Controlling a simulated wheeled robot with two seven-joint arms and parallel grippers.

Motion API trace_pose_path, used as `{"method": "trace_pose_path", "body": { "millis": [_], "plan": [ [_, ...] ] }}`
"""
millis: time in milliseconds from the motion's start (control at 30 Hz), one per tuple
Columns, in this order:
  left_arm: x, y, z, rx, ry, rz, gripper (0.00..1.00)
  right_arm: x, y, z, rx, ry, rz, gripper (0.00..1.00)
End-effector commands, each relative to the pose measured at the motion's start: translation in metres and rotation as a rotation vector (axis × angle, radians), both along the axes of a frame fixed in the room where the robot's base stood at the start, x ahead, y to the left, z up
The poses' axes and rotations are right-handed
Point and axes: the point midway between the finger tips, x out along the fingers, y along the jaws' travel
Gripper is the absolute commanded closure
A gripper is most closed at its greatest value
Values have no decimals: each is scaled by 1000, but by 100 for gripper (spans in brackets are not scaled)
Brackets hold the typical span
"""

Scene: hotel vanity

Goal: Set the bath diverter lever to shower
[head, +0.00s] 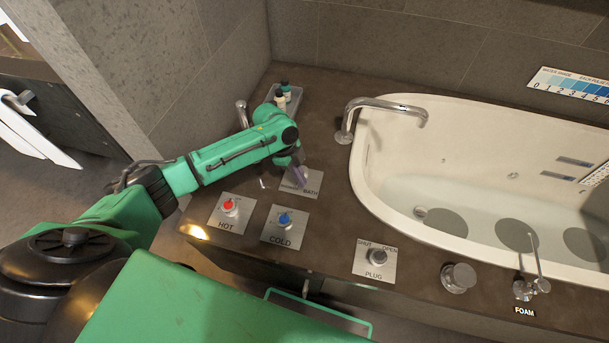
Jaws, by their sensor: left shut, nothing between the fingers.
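The bath diverter plate (311,183) is a square metal plate on the brown counter, with "BATH" readable at its right. A small part of a label shows at its left, too small to read surely. My left gripper (296,178) is shut and empty, pointing down over this plate. It hides most of the diverter lever, so I cannot tell the lever's position or whether the fingers touch it. My right gripper is not in view.
The hot plate (230,212) with a red knob and the cold plate (284,225) with a blue knob sit nearer me. The plug plate (374,261), a curved spout (385,104), the white tub (385,190) and a tray of bottles (288,98) surround the area.

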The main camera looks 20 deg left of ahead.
Motion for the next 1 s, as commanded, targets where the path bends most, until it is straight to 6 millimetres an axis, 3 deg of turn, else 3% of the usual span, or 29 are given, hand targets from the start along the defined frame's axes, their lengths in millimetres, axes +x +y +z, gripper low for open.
{"method": "trace_pose_path", "body": {
  "millis": [433,1000],
  "plan": [
    [0,11,1,0,0,-49,100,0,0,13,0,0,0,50],
    [0,13,0,0,-1,-49,100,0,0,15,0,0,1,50]
  ]
}}
